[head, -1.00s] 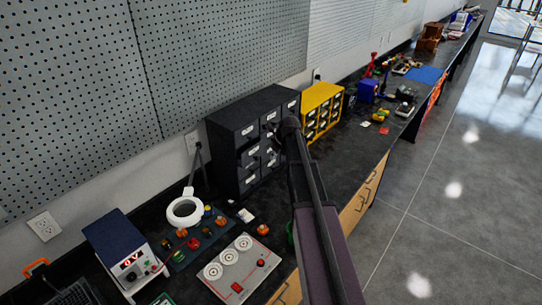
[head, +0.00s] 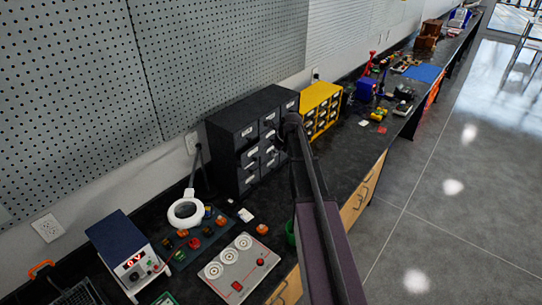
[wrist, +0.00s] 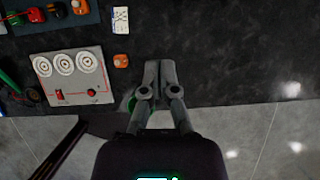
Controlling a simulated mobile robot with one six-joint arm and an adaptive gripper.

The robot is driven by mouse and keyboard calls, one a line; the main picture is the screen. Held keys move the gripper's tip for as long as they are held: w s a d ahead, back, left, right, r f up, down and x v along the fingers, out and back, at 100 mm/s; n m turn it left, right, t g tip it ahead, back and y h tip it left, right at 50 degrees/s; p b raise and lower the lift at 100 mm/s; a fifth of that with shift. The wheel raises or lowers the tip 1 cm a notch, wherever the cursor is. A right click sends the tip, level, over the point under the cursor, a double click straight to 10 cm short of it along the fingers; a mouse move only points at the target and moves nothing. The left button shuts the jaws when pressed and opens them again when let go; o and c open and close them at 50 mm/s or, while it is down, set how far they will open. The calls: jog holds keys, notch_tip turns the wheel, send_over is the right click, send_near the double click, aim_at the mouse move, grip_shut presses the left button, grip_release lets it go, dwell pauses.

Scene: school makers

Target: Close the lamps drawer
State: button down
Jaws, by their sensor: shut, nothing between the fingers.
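A black cabinet (head: 233,151) with several labelled drawers stands on the dark bench against the pegboard wall in the head view. Its labels are too small to read, so I cannot tell which drawer is the lamps drawer or how far it is out. My arm hides part of the cabinet's right side. My gripper (wrist: 158,66) is shut and empty in the wrist view, over the dark bench top near its front edge. The cabinet is not in the wrist view. My gripper's fingers cannot be made out in the head view.
A yellow drawer cabinet (head: 321,107) stands beyond the black one. A white board with dials (head: 240,268), a ring lamp (head: 185,213) and a power supply (head: 128,258) sit at the near left. A small orange part (wrist: 121,61) lies left of my gripper.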

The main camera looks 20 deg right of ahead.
jog(key=s+f+t+b, duration=0.1)
jog(key=t+b, duration=0.1)
jog(key=b, duration=0.1)
jog(key=s+d+f+t+y+b, duration=0.1)
jog(key=t+b, duration=0.1)
jog(key=b, duration=0.1)
jog(key=shift+s+f+y+b, duration=0.25)
jog(key=shift+s+y+b, duration=0.05)
jog(key=shift+s, duration=0.05)
jog(key=shift+d, duration=0.1)
jog(key=w+r+b+x, duration=0.2)
jog(key=b+x, duration=0.4)
jog(key=x, duration=0.6)
jog(key=shift+w+a, duration=0.25)
jog(key=shift+a, duration=0.25)
